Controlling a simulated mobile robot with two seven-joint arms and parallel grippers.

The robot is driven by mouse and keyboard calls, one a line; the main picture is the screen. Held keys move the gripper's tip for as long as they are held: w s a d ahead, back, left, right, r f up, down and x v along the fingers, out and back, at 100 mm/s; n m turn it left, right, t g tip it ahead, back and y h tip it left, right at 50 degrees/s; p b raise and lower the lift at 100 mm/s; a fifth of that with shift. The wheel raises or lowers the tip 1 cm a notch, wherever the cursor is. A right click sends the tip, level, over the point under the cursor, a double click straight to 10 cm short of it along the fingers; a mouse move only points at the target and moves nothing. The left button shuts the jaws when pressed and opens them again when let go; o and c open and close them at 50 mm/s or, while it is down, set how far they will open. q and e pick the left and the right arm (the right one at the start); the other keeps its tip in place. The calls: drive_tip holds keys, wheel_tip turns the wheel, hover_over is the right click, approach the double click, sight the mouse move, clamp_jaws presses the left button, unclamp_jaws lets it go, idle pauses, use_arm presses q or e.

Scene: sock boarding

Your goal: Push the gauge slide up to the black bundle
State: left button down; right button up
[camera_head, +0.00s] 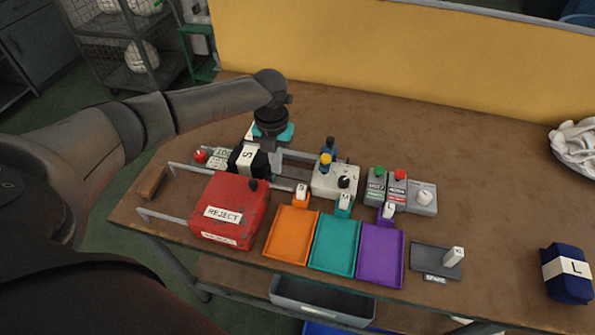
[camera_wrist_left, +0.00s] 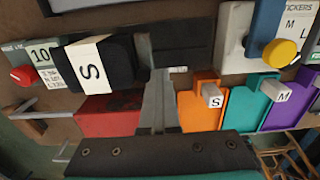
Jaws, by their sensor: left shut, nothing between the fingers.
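The black bundle (camera_head: 258,163) with a white band marked S lies at the back left of the table; it also shows in the left wrist view (camera_wrist_left: 120,62). My left gripper (camera_head: 275,160) points down just right of the bundle, shut and empty. In the left wrist view its grey fingers (camera_wrist_left: 159,105) stand beside the bundle's right end, with little visible gap; I cannot tell whether they touch it. A dark flat part (camera_wrist_left: 182,42) lies behind and right of the fingers. The gauge slide is not clearly distinguishable, partly hidden by the gripper. My right gripper is not in view.
A red REJECT box (camera_head: 228,208) stands in front of the bundle. Orange (camera_head: 291,237), teal (camera_head: 336,246) and purple (camera_head: 381,256) trays line the front. A control box (camera_head: 337,184) with a yellow knob stands right. A navy L bundle (camera_head: 567,273) lies far right.

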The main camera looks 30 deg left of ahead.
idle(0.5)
use_arm(q)
drive_tip(key=shift+w+d+p, duration=0.15)
drive_tip(key=shift+d+p, duration=0.2)
drive_tip(key=shift+d, duration=0.2)
wheel_tip(320, 180, up, 7)
drive_tip(key=p, duration=0.7)
idle(0.3)
